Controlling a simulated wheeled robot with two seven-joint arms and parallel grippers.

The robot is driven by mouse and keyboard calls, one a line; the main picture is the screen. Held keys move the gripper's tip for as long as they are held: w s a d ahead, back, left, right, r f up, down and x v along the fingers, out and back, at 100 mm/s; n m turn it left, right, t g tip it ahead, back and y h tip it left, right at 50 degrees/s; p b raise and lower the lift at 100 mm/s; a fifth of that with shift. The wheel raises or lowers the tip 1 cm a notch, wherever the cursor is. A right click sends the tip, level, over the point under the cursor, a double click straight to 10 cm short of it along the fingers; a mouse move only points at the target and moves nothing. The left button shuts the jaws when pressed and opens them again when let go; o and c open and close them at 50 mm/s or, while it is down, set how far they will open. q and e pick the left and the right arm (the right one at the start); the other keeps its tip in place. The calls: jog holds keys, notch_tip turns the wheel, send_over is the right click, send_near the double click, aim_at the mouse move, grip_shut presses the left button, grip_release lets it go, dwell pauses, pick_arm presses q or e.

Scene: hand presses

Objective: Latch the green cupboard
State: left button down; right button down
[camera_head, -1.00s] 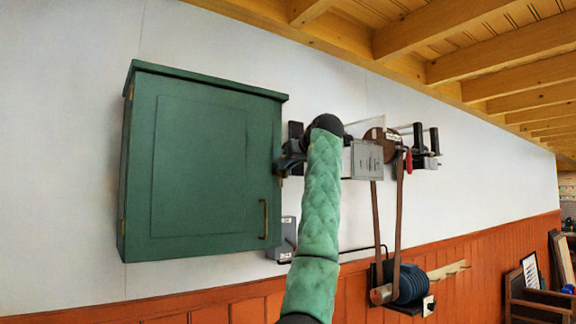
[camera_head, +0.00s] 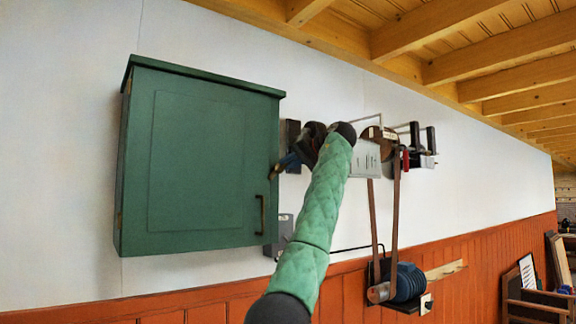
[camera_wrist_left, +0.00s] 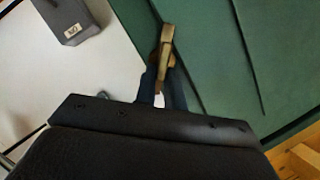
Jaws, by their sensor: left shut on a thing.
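The green cupboard (camera_head: 190,160) hangs on the white wall with its door closed against the frame, as far as I can tell. A brass handle (camera_head: 262,214) is low on the door's right side. My left gripper (camera_head: 284,164) is at the cupboard's right edge, above the handle. It is shut on a small brass latch (camera_head: 273,173). In the left wrist view the latch (camera_wrist_left: 165,42) sticks out from between the fingers (camera_wrist_left: 160,88) by the edge of the green door (camera_wrist_left: 225,50). Whether the latch is engaged cannot be told. My right gripper is not in view.
A grey box (camera_head: 280,234) is on the wall below my left gripper. Belt-driven machinery (camera_head: 380,140) is mounted to the right, with a blue motor (camera_head: 404,282) below. The wall left of the cupboard is clear.

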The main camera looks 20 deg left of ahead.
pick_arm(q)
jog(key=shift+w+f+m+g+y+b, duration=0.1)
jog(key=shift+f+m+g+y+b, duration=0.1)
jog(key=shift+m+y+b, duration=0.25)
jog(key=shift+w+f+m+g+y+b, duration=0.15)
jog(key=shift+m+g+y+b, duration=0.1)
jog(key=shift+m, duration=0.4)
jog(key=shift+w+d+f+m+y+b, duration=0.1)
jog(key=shift+f+m+y+b, duration=0.15)
jog(key=shift+m+y+b, duration=0.75)
jog(key=shift+d+f+m+y+b, duration=0.1)
jog(key=shift+f+m+y+b, duration=0.2)
jog(key=shift+m+b, duration=1.35)
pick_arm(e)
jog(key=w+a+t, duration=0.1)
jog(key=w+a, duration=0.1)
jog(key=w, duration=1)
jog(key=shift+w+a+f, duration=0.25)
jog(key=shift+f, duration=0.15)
pick_arm(q)
jog(key=shift+m, duration=0.25)
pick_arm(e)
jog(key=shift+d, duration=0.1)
pick_arm(q)
jog(key=c, duration=1.5)
grip_release()
jog(key=shift+w, duration=0.1)
